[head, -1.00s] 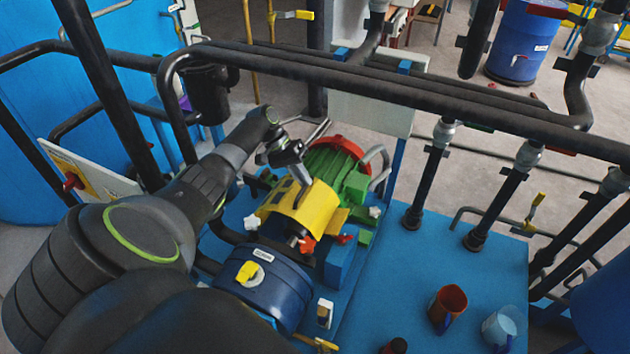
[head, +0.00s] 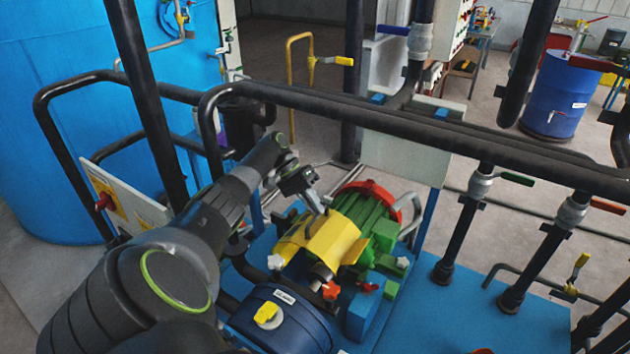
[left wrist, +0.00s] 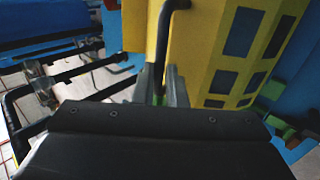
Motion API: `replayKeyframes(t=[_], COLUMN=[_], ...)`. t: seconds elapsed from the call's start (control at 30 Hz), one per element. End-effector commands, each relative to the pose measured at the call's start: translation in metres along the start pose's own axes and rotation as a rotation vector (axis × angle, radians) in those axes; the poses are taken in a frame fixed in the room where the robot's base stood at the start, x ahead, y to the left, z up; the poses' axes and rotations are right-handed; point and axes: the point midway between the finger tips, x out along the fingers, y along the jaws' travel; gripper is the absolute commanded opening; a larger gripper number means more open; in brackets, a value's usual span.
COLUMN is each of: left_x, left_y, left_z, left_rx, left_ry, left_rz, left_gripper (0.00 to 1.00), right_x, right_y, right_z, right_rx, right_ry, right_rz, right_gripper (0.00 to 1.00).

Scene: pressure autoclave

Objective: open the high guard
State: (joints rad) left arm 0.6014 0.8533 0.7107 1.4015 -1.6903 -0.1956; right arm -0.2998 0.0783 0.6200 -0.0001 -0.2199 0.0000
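The yellow guard (head: 325,243) arches over the coupling between the green motor (head: 376,219) and the blue drum-shaped housing (head: 278,318). In the left wrist view, the guard (left wrist: 200,75) fills the upper middle and right, with dark rectangular windows. A thin black bar handle (left wrist: 162,45) runs along it and down between my fingers. My left gripper (left wrist: 160,88) appears shut on this handle, though the fingertips are partly hidden. In the head view, my left gripper (head: 322,208) reaches the guard's upper edge from the left. My right gripper is not in view.
A thick black pipe rail (head: 400,125) crosses above and behind the machine. Orange-red (head: 330,290) and white (head: 275,262) star knobs sit near the guard. A control panel (head: 125,205) stands left.

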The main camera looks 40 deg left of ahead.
Motion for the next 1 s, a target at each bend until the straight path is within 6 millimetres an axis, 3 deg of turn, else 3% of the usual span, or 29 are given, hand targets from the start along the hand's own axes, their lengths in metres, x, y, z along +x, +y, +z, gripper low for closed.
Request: replayKeyframes(t=[0.03,0.17,0.63,1.0], left_x=[0.0,0.0,-0.005,-0.038], left_y=[-0.003,-0.002,0.004,0.03], left_z=[0.001,0.001,0.001,0.001], left_rx=[-0.005,-0.004,-0.002,-0.003], left_ry=[0.001,0.0,-0.001,-0.001], left_rz=[-0.006,-0.004,-0.001,-0.001], left_gripper=[0.17,0.32,0.32,0.32], right_x=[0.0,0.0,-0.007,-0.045], right_y=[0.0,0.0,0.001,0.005], right_z=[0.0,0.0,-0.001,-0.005], right_rx=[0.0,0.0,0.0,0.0], right_ry=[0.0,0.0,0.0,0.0], right_rz=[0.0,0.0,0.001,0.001], right_gripper=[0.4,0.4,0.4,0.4])
